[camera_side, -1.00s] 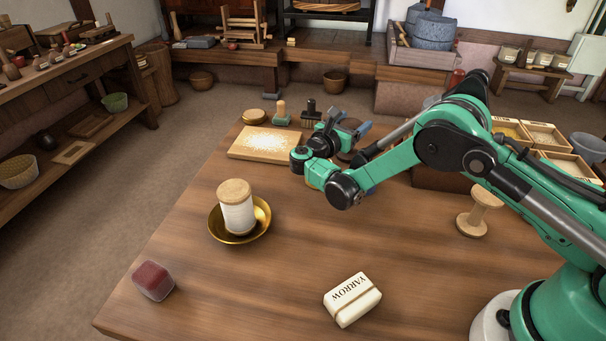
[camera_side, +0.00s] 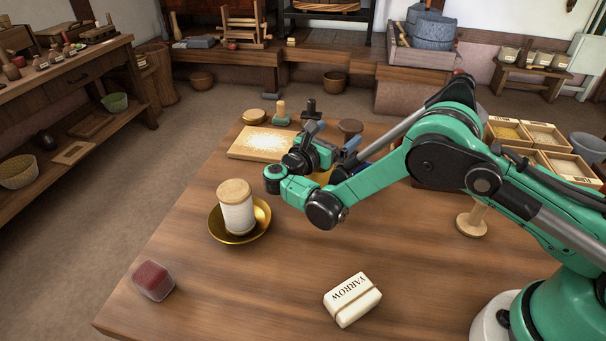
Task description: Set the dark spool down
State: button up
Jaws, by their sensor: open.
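A dark brown round top, which looks like the dark spool (camera_side: 350,127), shows behind my gripper on the far part of the table. Its lower part is hidden by my gripper and arm, so I cannot see what it rests on. My gripper (camera_side: 332,137) is open, its two blue-grey fingers pointing up and away in the picture. It appears empty and in front of the dark spool. A white-wound spool (camera_side: 237,212) stands upright in a brass bowl (camera_side: 264,214) at the left.
A pale board (camera_side: 245,144) with grains lies left of my gripper. A bare wooden spool (camera_side: 470,223) stands right, partly behind my arm. A YARROW block (camera_side: 352,300) and a dark red block (camera_side: 153,281) lie near the front. Open table lies between them.

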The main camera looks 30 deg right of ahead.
jog(key=shift+a+r, duration=0.15)
jog(key=shift+a, duration=0.25)
jog(key=w+a+r+n+t+y, duration=0.25)
jog(key=r+n+t+y, duration=0.5)
jog(key=r+n, duration=0.5)
jog(key=w+a+r+n+t+y, duration=0.25)
jog(key=r+n+t+y, duration=0.5)
jog(key=n, duration=0.85)
jog(key=s+d+f+n+g, duration=0.1)
jog(key=s+f+n+g, duration=0.3)
jog(key=s+n, duration=0.3)
jog(key=s+d+f+n+g+y, duration=0.1)
jog(key=s+f+n+g, duration=0.3)
jog(key=s+n, duration=0.3)
jog(key=s+d+f+n+g+y, duration=0.1)
jog(key=s+f+n+g, duration=0.3)
jog(key=s+n, duration=0.4)
jog(key=shift+s+d+f+g, duration=0.35)
jog(key=shift+s+d+g, duration=0.25)
jog(key=shift+g, duration=0.2)
